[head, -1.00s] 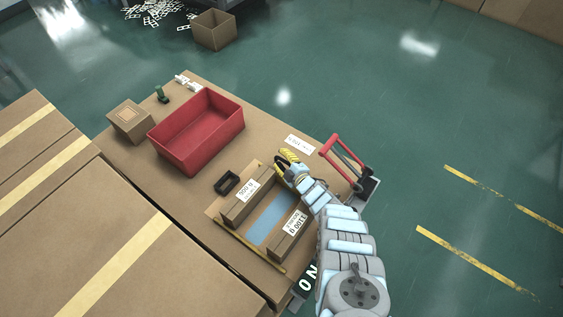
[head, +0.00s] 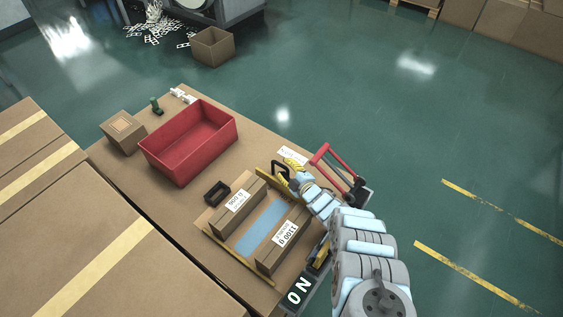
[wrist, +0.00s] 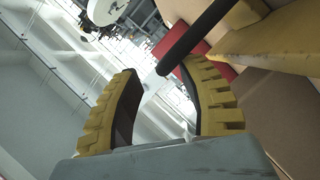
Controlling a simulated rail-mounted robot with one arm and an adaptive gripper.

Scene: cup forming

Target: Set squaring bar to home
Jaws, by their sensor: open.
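A yellow bar (head: 268,183) lies along the far edge of the cardboard forming jig. A black handle (head: 279,168) stands up near its right end; I take this to be the squaring bar. My gripper (head: 291,166), with yellow ribbed fingers, is beside the handle in the head view. In the wrist view my gripper (wrist: 163,72) is open, with nothing clamped. A black rod (wrist: 188,42), likely the handle, reaches in from the upper right, its end between the fingertips or just beyond. A yellow plate (wrist: 265,42) lies right of it. Contact cannot be told.
Two labelled blocks (head: 240,205) (head: 284,240) flank a blue strip (head: 262,222) on the jig. A red-handled lever (head: 333,160) stands just right of my gripper. A red bin (head: 187,150) and a small black tray (head: 216,192) are to the left.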

